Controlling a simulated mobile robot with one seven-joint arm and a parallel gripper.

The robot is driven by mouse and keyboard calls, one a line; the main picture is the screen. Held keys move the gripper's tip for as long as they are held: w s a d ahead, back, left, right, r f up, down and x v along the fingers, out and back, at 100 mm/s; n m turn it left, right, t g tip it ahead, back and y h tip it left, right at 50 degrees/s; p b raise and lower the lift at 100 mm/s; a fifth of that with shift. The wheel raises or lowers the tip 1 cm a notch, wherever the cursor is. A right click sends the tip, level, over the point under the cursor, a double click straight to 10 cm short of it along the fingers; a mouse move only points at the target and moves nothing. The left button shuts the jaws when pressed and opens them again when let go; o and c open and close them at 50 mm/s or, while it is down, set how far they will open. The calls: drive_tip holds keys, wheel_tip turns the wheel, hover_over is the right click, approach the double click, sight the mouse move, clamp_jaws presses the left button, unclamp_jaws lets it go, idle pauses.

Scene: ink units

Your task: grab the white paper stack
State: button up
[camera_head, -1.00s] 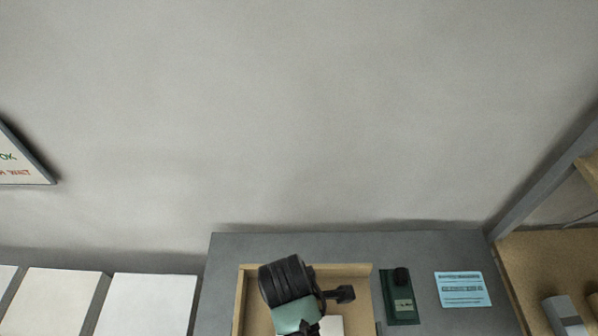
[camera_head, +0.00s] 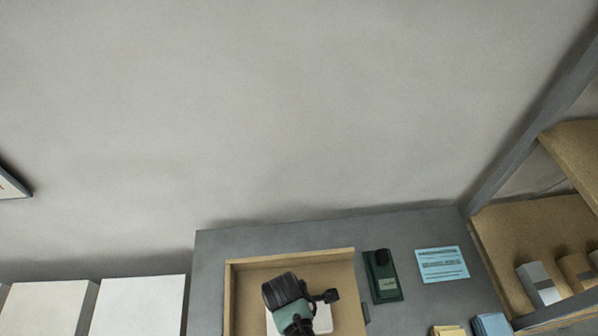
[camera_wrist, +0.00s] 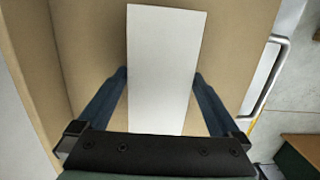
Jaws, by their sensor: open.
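The white paper stack (camera_wrist: 162,65) lies in a tan open box (camera_wrist: 85,30), seen in the wrist view. My gripper (camera_wrist: 160,80) is open, with one blue-grey finger on each side of the stack's near half. I cannot tell whether the fingers touch it. In the head view, a pale part of the stack (camera_head: 322,320) shows beside my wrist inside the box (camera_head: 345,285). My wrist hides the rest of it, and the fingers are hidden there.
The box stands on a grey surface (camera_head: 215,270). To its right are a dark green device (camera_head: 383,277) and a light blue card (camera_head: 442,264). Blue and yellow stacks (camera_head: 490,325) lie lower right. A shelf unit (camera_head: 530,225) stands at the right, white blocks (camera_head: 140,305) at the left.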

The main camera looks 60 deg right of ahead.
drive_tip(key=shift+c, duration=0.3)
drive_tip(key=c, duration=1.4)
clamp_jaws()
